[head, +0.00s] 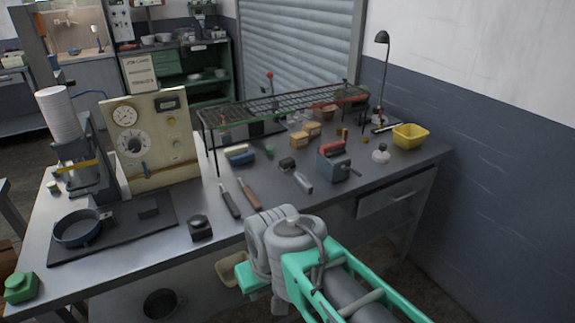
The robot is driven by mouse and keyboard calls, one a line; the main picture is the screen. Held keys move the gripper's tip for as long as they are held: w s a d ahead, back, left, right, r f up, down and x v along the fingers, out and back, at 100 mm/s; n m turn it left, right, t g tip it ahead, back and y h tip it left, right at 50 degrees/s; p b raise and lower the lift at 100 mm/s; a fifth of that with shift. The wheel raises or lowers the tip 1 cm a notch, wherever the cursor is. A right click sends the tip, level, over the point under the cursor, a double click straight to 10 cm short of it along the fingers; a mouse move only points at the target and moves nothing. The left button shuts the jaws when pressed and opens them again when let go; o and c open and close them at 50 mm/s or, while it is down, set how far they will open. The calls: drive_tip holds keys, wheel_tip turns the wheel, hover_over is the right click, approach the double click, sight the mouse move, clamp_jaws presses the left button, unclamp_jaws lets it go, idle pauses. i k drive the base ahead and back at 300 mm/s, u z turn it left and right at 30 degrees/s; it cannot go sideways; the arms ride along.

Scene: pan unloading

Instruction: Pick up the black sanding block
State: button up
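A taller dark block with a round top (200,227) stands near the bench's front edge, right of the mat. Another small black piece (287,164) lies farther back, near the middle. I cannot tell for certain which is the sanding block; the flat one on the mat looks most like one. My arm shows at the bottom, bent in front of the bench edge. My gripper's fingers do not show.
A beige panel with dials (160,140) and a stack of white discs (58,115) stand behind the mat. Two handled tools (250,193) lie mid-bench. A wire rack (280,104) spans the back. A red-and-blue device (335,160) and yellow bin (410,136) stand right.

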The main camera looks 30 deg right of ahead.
sight(286, 164)
drive_tip(key=u, duration=3.8)
drive_tip(key=k, duration=2.05)
drive_tip(key=z, duration=1.7)
drive_tip(key=i, duration=1)
drive_tip(key=u, duration=0.05)
